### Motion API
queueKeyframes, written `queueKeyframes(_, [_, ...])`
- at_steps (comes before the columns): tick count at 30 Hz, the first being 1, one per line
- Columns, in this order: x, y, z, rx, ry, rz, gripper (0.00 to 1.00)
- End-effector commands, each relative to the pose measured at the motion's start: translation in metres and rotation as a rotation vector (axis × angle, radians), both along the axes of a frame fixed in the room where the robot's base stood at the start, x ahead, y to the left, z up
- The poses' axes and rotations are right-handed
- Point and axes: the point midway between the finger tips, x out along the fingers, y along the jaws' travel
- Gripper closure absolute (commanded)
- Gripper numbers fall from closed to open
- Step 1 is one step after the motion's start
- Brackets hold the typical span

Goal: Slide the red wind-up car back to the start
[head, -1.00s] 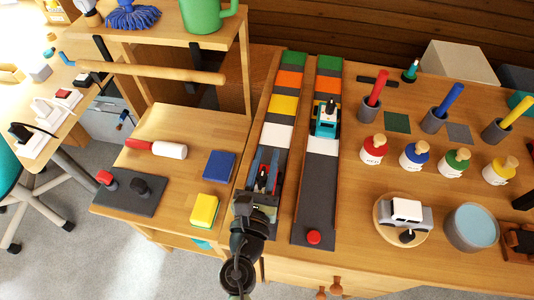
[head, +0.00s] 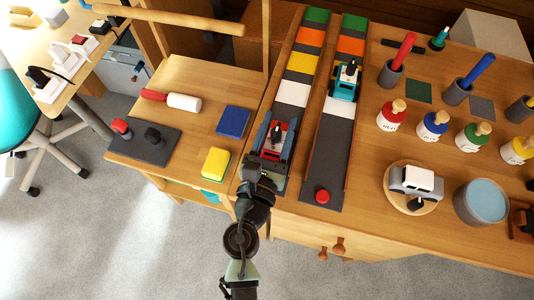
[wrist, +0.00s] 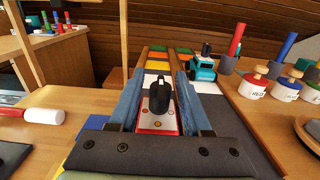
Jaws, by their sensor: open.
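The red wind-up car (head: 273,143) is on the left striped track (head: 293,94), on its dark grey near part below the white band. In the wrist view the car (wrist: 158,124) shows a red body with a light top and an upright black knob (wrist: 160,97). My gripper (head: 278,130) is open, with one blue finger on each side of the car. In the wrist view a gap shows between each finger and the knob. Contact with the car's lower sides is hidden.
A teal car (head: 344,82) stands on the right track (head: 331,140), which has a red button (head: 322,195) at its near end. A toy car on a round plate (head: 427,203) stands right.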

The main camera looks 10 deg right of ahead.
Motion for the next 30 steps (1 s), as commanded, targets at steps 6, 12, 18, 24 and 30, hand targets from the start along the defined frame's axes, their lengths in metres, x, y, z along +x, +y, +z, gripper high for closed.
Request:
queueKeyframes(6, [-0.042, 0.019, -0.004, 0.002, 0.004, 0.004, 0.52])
queueKeyframes(12, [-0.076, 0.033, -0.003, 0.001, 0.004, 0.004, 0.52])
queueKeyframes(18, [-0.096, 0.041, -0.001, 0.000, 0.002, 0.001, 0.52])
queueKeyframes(24, [-0.102, 0.042, 0.000, 0.000, 0.001, -0.001, 0.52])
queueKeyframes(30, [-0.101, 0.042, 0.000, 0.000, 0.001, -0.001, 0.52])
